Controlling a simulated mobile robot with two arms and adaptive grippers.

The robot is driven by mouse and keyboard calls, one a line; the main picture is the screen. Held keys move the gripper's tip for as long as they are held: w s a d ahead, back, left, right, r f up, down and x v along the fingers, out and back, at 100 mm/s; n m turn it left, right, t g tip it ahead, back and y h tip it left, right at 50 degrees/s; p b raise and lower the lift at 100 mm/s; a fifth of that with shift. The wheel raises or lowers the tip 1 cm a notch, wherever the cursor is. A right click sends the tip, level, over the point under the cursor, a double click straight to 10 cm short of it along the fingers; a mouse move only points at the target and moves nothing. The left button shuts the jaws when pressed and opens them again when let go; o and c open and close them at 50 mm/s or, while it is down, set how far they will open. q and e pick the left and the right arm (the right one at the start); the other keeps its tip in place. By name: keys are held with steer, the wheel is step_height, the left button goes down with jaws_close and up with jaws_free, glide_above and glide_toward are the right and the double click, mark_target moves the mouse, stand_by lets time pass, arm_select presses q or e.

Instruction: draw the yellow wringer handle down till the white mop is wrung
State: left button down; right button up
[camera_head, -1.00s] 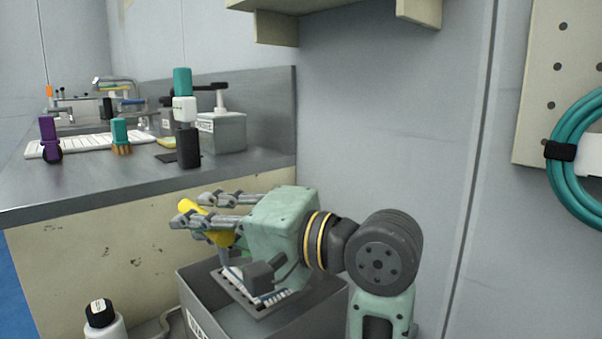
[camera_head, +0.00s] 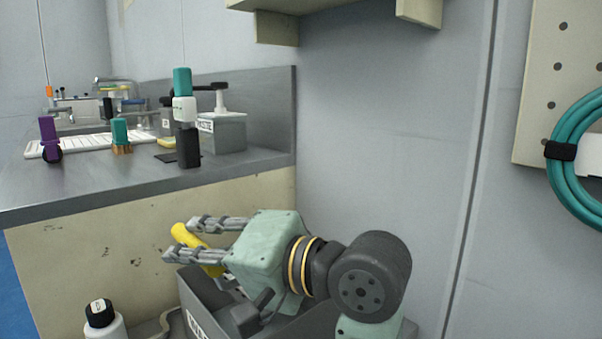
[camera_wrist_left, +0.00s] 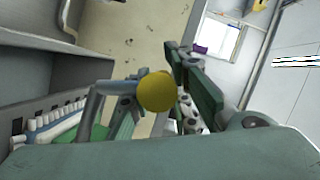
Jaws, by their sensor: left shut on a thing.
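The yellow wringer handle (camera_head: 182,234) slants down to the right between the fingers of my left gripper (camera_head: 178,241) in the head view. The gripper is shut on it. In the left wrist view the handle's round yellow end (camera_wrist_left: 156,92) shows between the fingers, on a grey lever (camera_wrist_left: 94,104). The grey bucket (camera_head: 188,297) stands below the gripper, its inside mostly covered by my arm in the head view. White strands (camera_wrist_left: 50,124), which look like the mop, lie in a row at the wringer in the left wrist view. My right gripper is not in view.
A white bottle with a black cap (camera_head: 102,315) stands left of the bucket. A teal hose (camera_head: 565,150) hangs on the pegboard at the right.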

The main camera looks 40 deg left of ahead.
arm_select(q)
step_height(320, 180, down, 2)
steer(key=shift+s+f+n+t, duration=0.15)
steer(key=shift+n+t, duration=0.15)
steer(key=shift+n, duration=0.2)
steer(key=c, duration=1.7)
jaws_free()
steer(key=shift+o, duration=0.9)
steer(key=shift+s, duration=0.1)
steer(key=shift+o, duration=0.3)
steer(key=o, duration=0.6)
steer(key=shift+a, duration=0.1)
